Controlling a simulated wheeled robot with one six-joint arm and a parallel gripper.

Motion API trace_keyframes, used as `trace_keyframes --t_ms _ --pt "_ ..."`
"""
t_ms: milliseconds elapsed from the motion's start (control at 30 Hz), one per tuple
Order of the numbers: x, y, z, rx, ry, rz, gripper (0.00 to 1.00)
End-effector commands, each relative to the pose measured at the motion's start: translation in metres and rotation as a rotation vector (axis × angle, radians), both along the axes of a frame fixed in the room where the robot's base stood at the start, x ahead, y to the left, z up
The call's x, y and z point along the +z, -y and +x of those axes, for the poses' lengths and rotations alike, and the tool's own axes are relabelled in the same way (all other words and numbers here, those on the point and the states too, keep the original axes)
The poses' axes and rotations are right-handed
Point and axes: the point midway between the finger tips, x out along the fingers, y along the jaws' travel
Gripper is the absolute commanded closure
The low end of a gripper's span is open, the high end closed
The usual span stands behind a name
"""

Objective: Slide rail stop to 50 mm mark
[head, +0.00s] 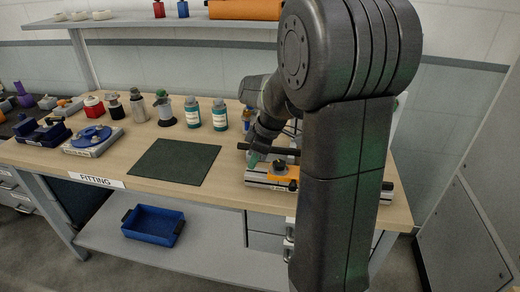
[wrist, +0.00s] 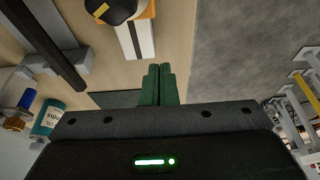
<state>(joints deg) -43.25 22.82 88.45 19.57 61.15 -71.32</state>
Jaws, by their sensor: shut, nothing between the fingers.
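The rail (head: 257,181) is a pale metal bar along the front edge of the bench. Its orange stop (head: 292,184) has a black knob on top and sits on the rail, partly hidden by my arm. In the wrist view the orange stop (wrist: 149,10) is at the top edge, with the light rail (wrist: 135,40) running below it toward my fingers. My gripper (head: 253,160) is above the rail's left end, left of the stop. Its green fingers (wrist: 158,72) are shut together and empty, apart from the stop. The scale marks cannot be read.
A dark bar (wrist: 45,42) on a grey fixture lies beside the rail. A dark green mat (head: 172,162) lies to the left. Teal bottles (head: 220,116) and other containers stand behind it. A blue tray (head: 153,225) sits on the lower shelf.

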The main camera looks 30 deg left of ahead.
Motion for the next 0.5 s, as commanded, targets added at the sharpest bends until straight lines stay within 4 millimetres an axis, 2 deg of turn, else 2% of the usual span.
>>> trace_keyframes --t_ms 33,133,300,500 --pt "-0.012 -0.004 -0.002 0.002 -0.004 -0.004 1.00" --pt "-0.031 -0.010 -0.004 0.000 -0.003 -0.003 1.00" --pt "-0.027 0.017 0.005 -0.005 -0.001 0.001 1.00" --pt "-0.028 0.028 0.008 -0.003 0.000 0.001 1.00"
